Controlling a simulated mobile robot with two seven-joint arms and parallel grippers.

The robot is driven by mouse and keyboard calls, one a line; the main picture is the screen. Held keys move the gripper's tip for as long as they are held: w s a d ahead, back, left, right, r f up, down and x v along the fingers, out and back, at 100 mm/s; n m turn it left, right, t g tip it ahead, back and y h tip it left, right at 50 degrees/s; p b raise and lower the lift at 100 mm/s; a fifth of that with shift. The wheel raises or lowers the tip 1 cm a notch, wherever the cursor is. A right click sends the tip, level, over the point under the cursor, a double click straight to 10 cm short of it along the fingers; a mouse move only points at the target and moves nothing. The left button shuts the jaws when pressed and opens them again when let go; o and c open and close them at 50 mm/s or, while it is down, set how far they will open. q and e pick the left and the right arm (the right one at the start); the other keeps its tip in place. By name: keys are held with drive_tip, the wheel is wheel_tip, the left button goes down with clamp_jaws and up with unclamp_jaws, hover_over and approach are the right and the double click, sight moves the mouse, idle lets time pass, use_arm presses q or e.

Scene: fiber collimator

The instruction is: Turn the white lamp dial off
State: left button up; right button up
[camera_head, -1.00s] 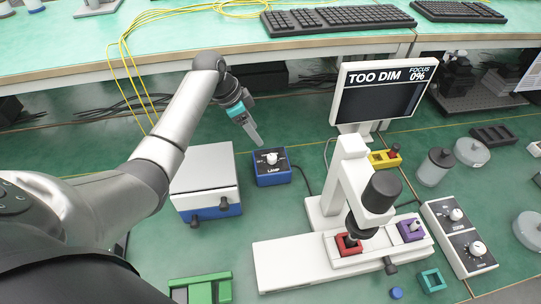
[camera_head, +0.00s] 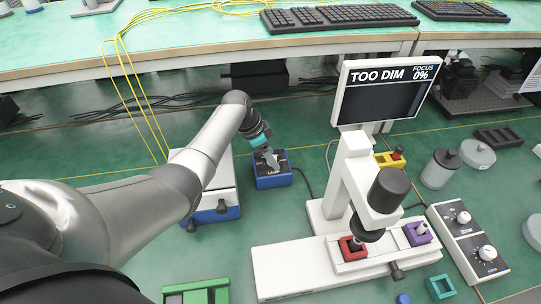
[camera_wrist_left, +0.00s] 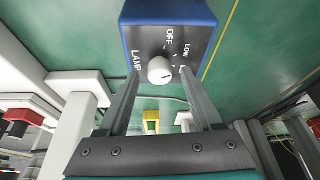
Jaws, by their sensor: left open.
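The lamp box (camera_head: 272,182) is a small blue box with a dark top, on the green mat left of the microscope-like stand. Its white dial (camera_wrist_left: 160,70) shows in the left wrist view, with OFF, LOW and LAMP printed around it; I cannot tell its exact setting. My left gripper (camera_head: 271,161) is over the lamp box and largely hides the dial in the head view. In the left wrist view my left gripper (camera_wrist_left: 158,82) is open, with one finger on each side of the dial; contact is not clear. My right gripper is not in view.
A monitor (camera_head: 382,90) reads TOO DIM, FOCUS 0%. The white stand (camera_head: 345,170) with red and purple blocks is right of the lamp box. A white and blue box (camera_head: 222,214) lies close on the left, partly behind my arm. A two-knob controller (camera_head: 466,240) is at right.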

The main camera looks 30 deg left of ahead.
use_arm(q)
clamp_jaws()
idle(0.4)
drive_tip(key=shift+s+r+n+p, duration=0.15)
drive_tip(key=shift+n+p, duration=0.55)
drive_tip(key=shift+p, duration=0.4)
drive_tip(key=n+t+y+p, duration=0.1)
drive_tip(key=n+p, duration=0.3)
drive_tip(key=shift+d+y, duration=0.1)
drive_tip(key=shift+y, duration=0.3)
drive_tip(key=shift+n+y+p, duration=0.4)
drive_tip(key=shift+n+p, duration=0.65)
drive_tip(key=shift+n, duration=0.15)
drive_tip(key=shift+d+n+y+p, duration=0.1)
drive_tip(key=shift+n+y+p, duration=0.35)
drive_tip(key=shift+n, duration=0.65)
drive_tip(key=shift+f, duration=0.2)
